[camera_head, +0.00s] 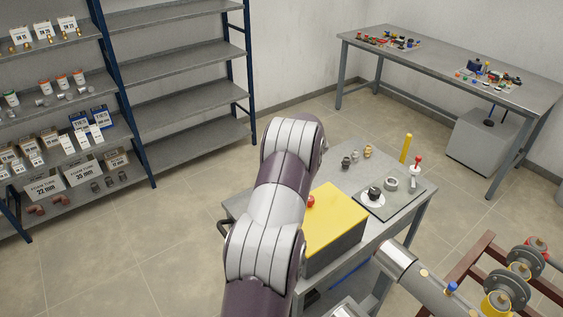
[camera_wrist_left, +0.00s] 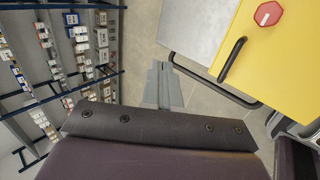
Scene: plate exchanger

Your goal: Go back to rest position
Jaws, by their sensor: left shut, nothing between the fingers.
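My left arm rises through the middle of the head view, and its gripper is hidden there behind the arm's own links. In the left wrist view my left gripper (camera_wrist_left: 161,68) is shut and empty, its fingers over bare floor. The fingertips are close to the edge of the grey cart top (camera_wrist_left: 197,28) in the picture. My right gripper is in neither view.
The cart (camera_head: 412,203) carries a yellow-topped box (camera_head: 340,215) and small fittings beside my arm; its black handle (camera_wrist_left: 231,60) is near the gripper. Shelving (camera_head: 175,65) stands behind left, a workbench (camera_head: 440,60) behind right, and flanged piping (camera_head: 505,290) at lower right. Floor between is clear.

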